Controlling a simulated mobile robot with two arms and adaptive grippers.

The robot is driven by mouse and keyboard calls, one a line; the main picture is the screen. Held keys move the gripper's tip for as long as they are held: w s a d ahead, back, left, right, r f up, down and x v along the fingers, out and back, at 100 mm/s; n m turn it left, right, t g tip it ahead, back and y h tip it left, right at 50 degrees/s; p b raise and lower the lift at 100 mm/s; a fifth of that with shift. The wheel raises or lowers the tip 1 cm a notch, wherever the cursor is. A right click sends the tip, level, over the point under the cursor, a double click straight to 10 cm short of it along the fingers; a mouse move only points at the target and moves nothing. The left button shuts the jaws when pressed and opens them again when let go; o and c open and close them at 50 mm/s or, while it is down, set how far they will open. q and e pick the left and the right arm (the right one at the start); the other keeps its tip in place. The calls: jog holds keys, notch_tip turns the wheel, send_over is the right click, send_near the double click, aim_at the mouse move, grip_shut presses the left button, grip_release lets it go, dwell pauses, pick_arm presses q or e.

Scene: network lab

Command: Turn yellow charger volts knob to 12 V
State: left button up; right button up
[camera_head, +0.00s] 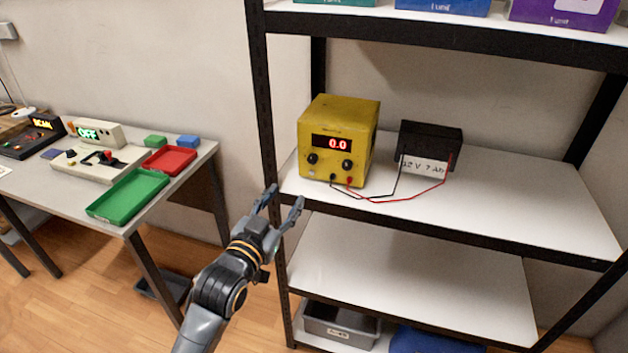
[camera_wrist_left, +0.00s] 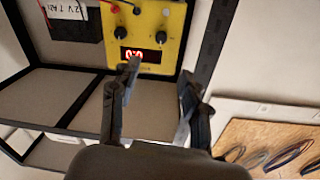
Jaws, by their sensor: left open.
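The yellow charger (camera_head: 362,122) stands on the middle shelf at its left. Its red display reads 0.0. Below the display are two black knobs, a left knob (camera_head: 313,158) and a right knob (camera_head: 347,164); their labels are too small to read. In the left wrist view the charger (camera_wrist_left: 145,14) appears upside down, with both knobs (camera_wrist_left: 120,33) (camera_wrist_left: 162,37) beyond my fingers. My left gripper (camera_head: 285,195) is open and empty, in front of the shelf's left post, below and left of the charger, touching nothing I can see. My right gripper is out of view.
A black 12 V battery (camera_head: 430,138) stands right of the charger, joined to it by a red and a black lead. The black shelf post (camera_head: 262,100) rises left of the charger. A table with a green tray (camera_head: 128,194) and red tray (camera_head: 170,160) stands left.

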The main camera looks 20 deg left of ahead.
pick_arm(q)
send_near(311, 161)
jog(key=w, duration=0.2)
jog(key=w+p, duration=0.1)
jog(key=w, duration=0.4)
jog(key=shift+w+d, duration=0.25)
jog(key=shift+d, duration=0.1)
jog(key=shift+w, duration=0.35)
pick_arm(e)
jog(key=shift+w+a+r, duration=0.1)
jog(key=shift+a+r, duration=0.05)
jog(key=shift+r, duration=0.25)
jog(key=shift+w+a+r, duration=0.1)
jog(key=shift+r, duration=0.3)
pick_arm(q)
grip_shut()
